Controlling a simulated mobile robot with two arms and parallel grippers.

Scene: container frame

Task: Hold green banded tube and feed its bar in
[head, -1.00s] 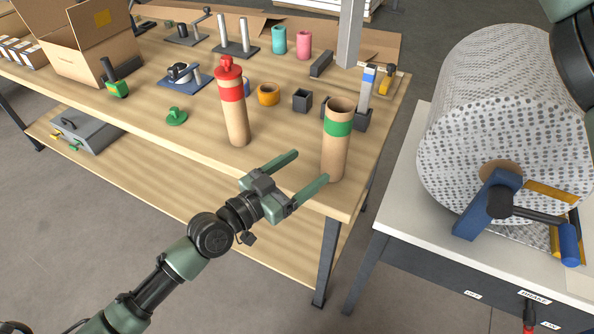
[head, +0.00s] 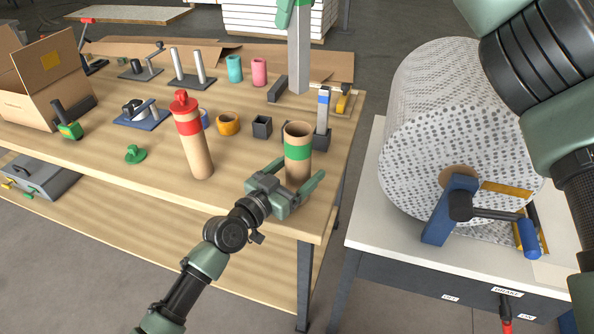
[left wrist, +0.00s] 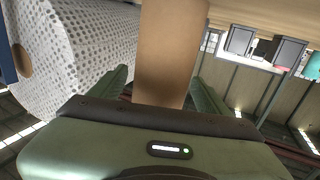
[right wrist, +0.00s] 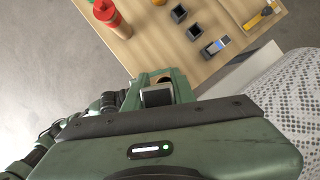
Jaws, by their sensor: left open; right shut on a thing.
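The green banded tube (head: 297,170) is brown, open at the top and upright on the near right corner of the wooden table. My left gripper (head: 296,178) is open low at the tube, with a finger on each side; the tube also stands between its fingers in the left wrist view (left wrist: 168,50). My right gripper (head: 294,12) is at the top edge, shut on a grey square bar (head: 299,60). The bar hangs upright, its lower end showing above the tube's mouth. The bar's end also shows in the right wrist view (right wrist: 157,97). A green cap (head: 135,154) lies on the table.
A red banded tube (head: 195,150) with a red cap stands left of the green one. Small dark holders (head: 262,127) and an orange ring (head: 228,124) lie behind. A large dotted roll (head: 425,130) stands on the white bench to the right.

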